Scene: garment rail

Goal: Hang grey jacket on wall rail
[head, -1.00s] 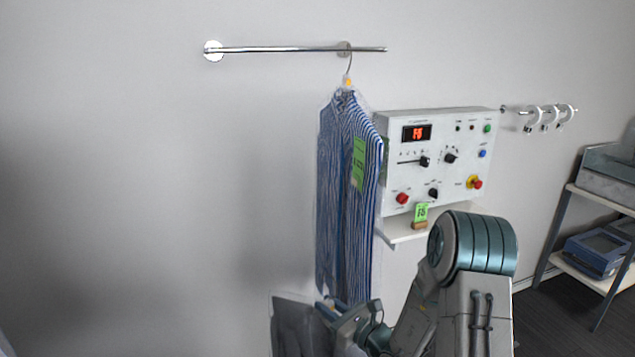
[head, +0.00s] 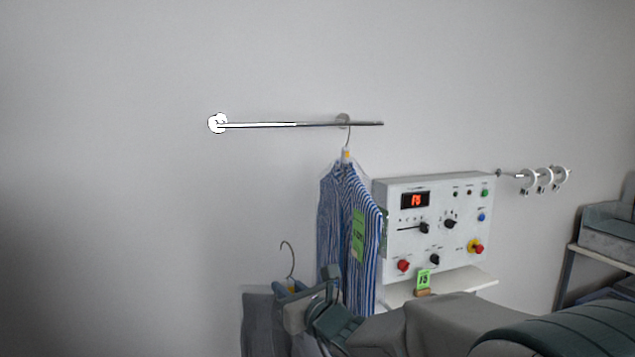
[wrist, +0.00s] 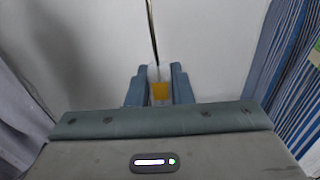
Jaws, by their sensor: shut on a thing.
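The grey jacket (head: 262,325) hangs in a clear cover at the bottom of the head view, left of the striped shirt. Its hanger hook (head: 290,258) stands upright, well below the wall rail (head: 260,125). My gripper (head: 308,290) is shut on the hanger neck just under the hook. In the wrist view, the two fingers (wrist: 160,88) close around the neck with its orange tag (wrist: 159,91), and the hook's thin stem runs up from it. The jacket's lower part is out of frame.
A blue-striped shirt (head: 345,230) with a green tag hangs at the rail's right end, close beside my gripper. A control panel (head: 436,225) with knobs and a shelf (head: 470,283) is right of it. The rail's left and middle are bare. Small rings (head: 544,178) hang at right.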

